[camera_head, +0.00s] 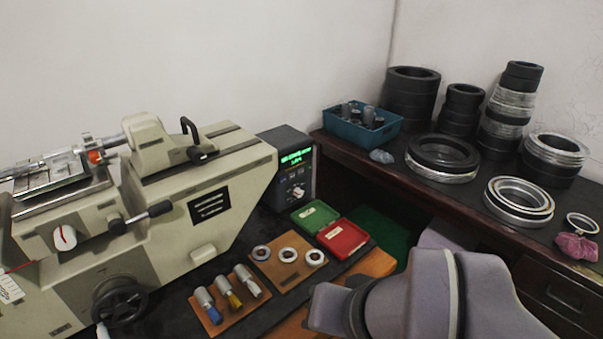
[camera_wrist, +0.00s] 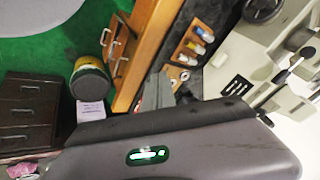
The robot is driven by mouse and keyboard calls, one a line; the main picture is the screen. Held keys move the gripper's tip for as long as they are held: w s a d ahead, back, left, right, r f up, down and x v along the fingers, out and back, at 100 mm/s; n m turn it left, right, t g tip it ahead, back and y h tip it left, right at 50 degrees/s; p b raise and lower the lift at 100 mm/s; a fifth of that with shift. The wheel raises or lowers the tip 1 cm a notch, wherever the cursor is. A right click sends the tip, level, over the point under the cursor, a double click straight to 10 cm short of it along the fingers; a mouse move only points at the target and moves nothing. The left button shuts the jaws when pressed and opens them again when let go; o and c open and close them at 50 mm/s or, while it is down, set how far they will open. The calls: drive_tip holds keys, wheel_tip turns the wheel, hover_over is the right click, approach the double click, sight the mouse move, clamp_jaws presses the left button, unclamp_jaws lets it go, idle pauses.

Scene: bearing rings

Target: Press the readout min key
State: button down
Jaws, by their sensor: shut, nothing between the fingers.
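The readout (camera_head: 291,166) is a dark box with a lit green display, beside the right end of the beige machine in the head view. Small controls show on its front below the display, but the min key is too small to pick out. My gripper (camera_wrist: 160,78) shows in the wrist view as dark grey fingers beyond its wide grey body with a green light. The fingers are shut and hold nothing. In the head view my arm fills the lower right, with its fingertips not visible, apart from the readout. I cannot make out the readout in the wrist view.
A green tray (camera_head: 315,216) and a red tray (camera_head: 342,238) lie in front of the readout. A board with several rings (camera_head: 288,255) and a board with plug gauges (camera_head: 230,300) lie nearer. The beige machine (camera_head: 165,220) stands left; a bench with bearing rings (camera_head: 519,200) is right.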

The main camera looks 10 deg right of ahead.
sight(301, 171)
drive_tip(key=w+d+r+m+t+y, duration=0.2)
drive_tip(key=w+m, duration=0.6)
drive_tip(key=w, duration=1.5)
drive_tip(key=w+d+f+m, duration=0.4)
drive_tip(key=w+d+f, duration=0.2)
drive_tip(key=w, duration=0.3)
drive_tip(key=w+d+f+m+h+b, duration=0.1)
drive_tip(key=w+d+f+m, duration=0.3)
drive_tip(key=w, duration=0.5)
drive_tip(key=shift+w+d+f+t+h, duration=0.15)
drive_tip(key=shift+d+f+t+h, duration=0.2)
drive_tip(key=shift+d+f, duration=0.7)
drive_tip(key=shift+d+r, duration=0.15)
drive_tip(key=w+a+p, duration=0.4)
drive_tip(key=w+p, duration=0.2)
drive_tip(key=w, duration=0.1)
drive_tip(key=shift+w+p, duration=0.4)
